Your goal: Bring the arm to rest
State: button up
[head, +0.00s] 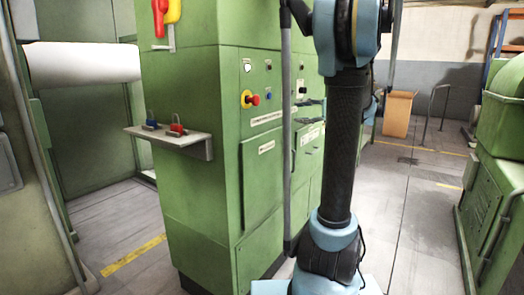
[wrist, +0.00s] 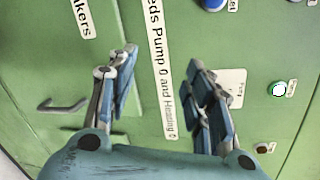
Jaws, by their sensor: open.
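My arm (head: 347,150) stands upright in the middle right of the head view, in front of a green control cabinet (head: 190,130). My gripper (wrist: 163,62) shows in the wrist view with its two fingers spread apart and nothing between them. Behind the fingers is a green panel (wrist: 110,20) with a long white label (wrist: 157,50) that shows between them. I cannot tell the distance from the fingertips to the panel. The gripper is not clearly made out in the head view, where my arm covers part of the cabinet.
A green machine (head: 490,200) stands at right. Floor is open between, with an orange-brown bin (head: 398,113) behind.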

jog(key=s+a+f+n+g+h, duration=0.25)
jog(key=s+a+f, duration=0.25)
jog(key=s+f, duration=0.3)
jog(key=s+a+f+n+g+h, duration=0.2)
jog(key=s+a+f+h, duration=0.15)
jog(key=s+f, duration=0.45)
jog(key=s+d+f+n+h, duration=0.3)
jog(key=s+f, duration=0.4)
jog(key=s, duration=0.1)
jog(key=s+d+f+n+g+h, duration=0.1)
jog(key=s+d+f+n+h, duration=0.2)
jog(key=s+f, duration=0.3)
jog(key=s+h, duration=0.1)
jog(key=s, duration=0.2)
jog(key=shift+d+f+h, duration=0.3)
jog(key=shift+d+f, duration=0.05)
jog(key=shift+f, duration=0.05)
jog(key=shift+w+f, duration=0.2)
jog(key=shift+w, duration=0.25)
